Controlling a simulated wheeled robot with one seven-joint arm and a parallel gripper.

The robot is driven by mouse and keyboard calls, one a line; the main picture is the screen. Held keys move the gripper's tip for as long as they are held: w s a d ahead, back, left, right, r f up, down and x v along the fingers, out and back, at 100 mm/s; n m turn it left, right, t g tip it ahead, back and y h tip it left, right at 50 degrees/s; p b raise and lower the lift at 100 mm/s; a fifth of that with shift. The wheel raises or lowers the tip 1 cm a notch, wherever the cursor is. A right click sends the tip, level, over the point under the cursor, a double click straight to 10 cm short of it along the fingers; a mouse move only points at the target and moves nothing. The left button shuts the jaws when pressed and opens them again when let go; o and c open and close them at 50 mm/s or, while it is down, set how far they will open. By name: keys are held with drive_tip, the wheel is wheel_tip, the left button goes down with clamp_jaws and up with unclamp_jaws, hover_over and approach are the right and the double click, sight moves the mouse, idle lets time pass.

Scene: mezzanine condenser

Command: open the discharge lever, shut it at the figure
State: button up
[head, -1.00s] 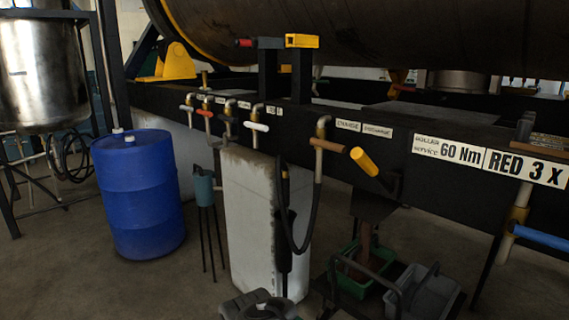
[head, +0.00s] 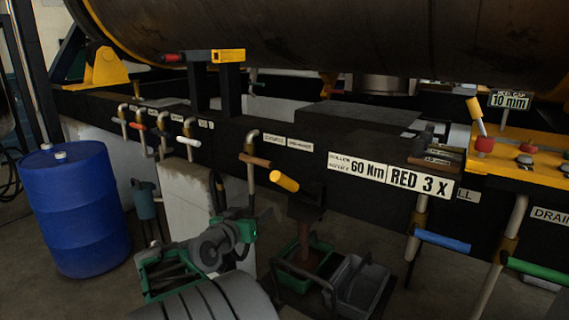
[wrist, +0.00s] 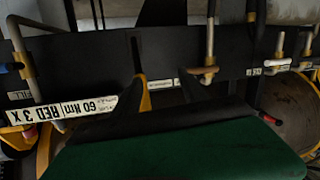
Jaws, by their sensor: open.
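The discharge lever (head: 284,181) has a yellow cylindrical handle, tilted, sticking out under the dark beam below its small plate (head: 300,144). My gripper (head: 240,225) is low in the head view, left of and below the handle and apart from it. Its jaws are open and empty, with the fingers (wrist: 168,92) beyond the green body in the wrist view. That view is upside down. A yellow shape stands by the fingers, but I cannot tell whether it is the lever. I cannot make out the figure or a scale.
A brown-handled valve (head: 255,160) hangs just left of the lever. A blue handle (head: 442,241) and a green handle (head: 538,270) stick out at the right. Green (head: 304,254) and grey (head: 357,284) bins stand below. A blue drum (head: 75,210) stands left.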

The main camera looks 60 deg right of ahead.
sight(286, 181)
drive_tip(key=s+d+r, duration=0.1)
drive_tip(key=d, duration=0.2)
drive_tip(key=s+d+r+g+h+p, duration=0.1)
drive_tip(key=d+r, duration=0.1)
drive_tip(key=d, duration=0.2)
drive_tip(key=s+d+r+m+h+p, duration=0.1)
drive_tip(key=s+d+r, duration=0.1)
drive_tip(key=d, duration=0.1)
drive_tip(key=shift+d+g, duration=0.35)
drive_tip(key=shift+g, duration=0.05)
clamp_jaws()
drive_tip(key=shift+r, duration=0.1)
idle(0.7)
